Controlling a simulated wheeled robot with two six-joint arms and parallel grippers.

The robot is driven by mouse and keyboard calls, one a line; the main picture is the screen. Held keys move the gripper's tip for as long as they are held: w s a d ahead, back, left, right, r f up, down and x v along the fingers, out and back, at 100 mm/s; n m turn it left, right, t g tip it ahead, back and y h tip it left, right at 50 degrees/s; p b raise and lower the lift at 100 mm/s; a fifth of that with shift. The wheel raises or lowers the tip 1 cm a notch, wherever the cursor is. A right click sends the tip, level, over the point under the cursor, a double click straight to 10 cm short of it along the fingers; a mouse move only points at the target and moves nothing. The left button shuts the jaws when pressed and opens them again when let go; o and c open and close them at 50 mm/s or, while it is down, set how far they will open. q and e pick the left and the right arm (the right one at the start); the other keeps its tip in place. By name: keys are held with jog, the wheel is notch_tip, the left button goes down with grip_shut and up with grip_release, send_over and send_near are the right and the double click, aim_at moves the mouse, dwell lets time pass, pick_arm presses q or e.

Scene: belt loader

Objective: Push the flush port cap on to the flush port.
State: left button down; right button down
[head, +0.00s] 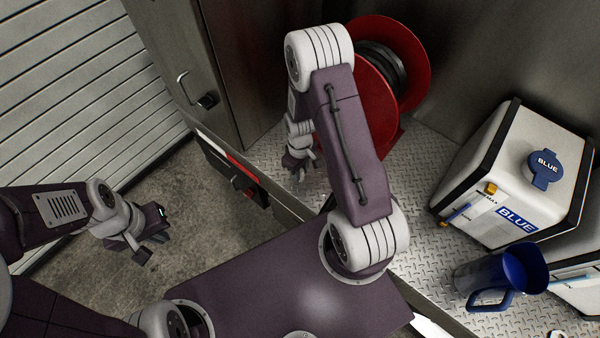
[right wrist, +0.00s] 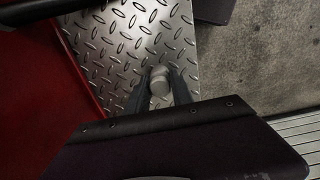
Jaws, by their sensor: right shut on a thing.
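My right gripper (head: 298,173) is low over the tread-plate deck, just left of the red hose reel. In the right wrist view its two dark fingers (right wrist: 160,92) are shut on a small grey rounded cap (right wrist: 159,78), which looks like the flush port cap. The cap's underside is hidden, so I cannot tell whether it touches anything. I cannot make out the flush port in either view. My left gripper (head: 150,246) hangs over the concrete floor at the left, its fingers apart and empty.
The red hose reel (head: 412,62) stands close right of my right gripper. The tread-plate deck (head: 432,158) has an edge toward the floor (head: 215,235). A white box (head: 510,150) with a blue cap (head: 545,167) and a blue jug (head: 490,278) stand at the right.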

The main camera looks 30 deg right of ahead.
aim_at(302, 172)
jog(key=shift+r, duration=0.1)
jog(key=shift+r, duration=0.3)
jog(key=r, duration=0.2)
jog(key=r+b, duration=0.1)
jog(key=shift+s+d+r, duration=0.1)
jog(key=shift+s+r, duration=0.25)
jog(key=shift+r, duration=0.05)
jog(key=s+d+r+b, duration=0.1)
jog(key=s+r+b, duration=0.5)
jog(key=s, duration=0.5)
jog(key=shift+r+b, duration=0.25)
jog(key=shift+b, duration=0.25)
jog(key=c, duration=1.9)
grip_release()
jog(key=shift+w+d, duration=0.1)
jog(key=shift+w, duration=0.05)
grip_shut()
